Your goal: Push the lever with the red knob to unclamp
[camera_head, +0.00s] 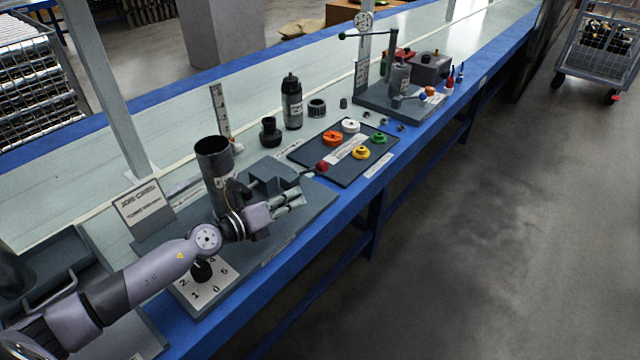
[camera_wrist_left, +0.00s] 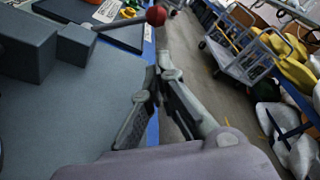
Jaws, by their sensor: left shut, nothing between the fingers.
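The lever (camera_head: 304,174) ends in a red knob (camera_head: 322,167) and sticks out to the right from a dark grey clamp block (camera_head: 268,178) on the grey fixture plate (camera_head: 310,207). In the left wrist view the red knob (camera_wrist_left: 156,15) is at the top middle, with the lever (camera_wrist_left: 120,23) running left to the block (camera_wrist_left: 28,45). My left gripper (camera_head: 298,198) is shut and empty, near the plate's right edge on the near side of the lever. It is apart from the knob. My right gripper is out of view.
A dark tray (camera_head: 375,166) with coloured rings lies just beyond the knob. A numbered dial (camera_head: 203,272) sits near my forearm. A black bottle (camera_head: 292,102) and another fixture (camera_head: 395,104) stand farther back. The bench's blue edge (camera_head: 345,205) is close on the right, with open floor beyond.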

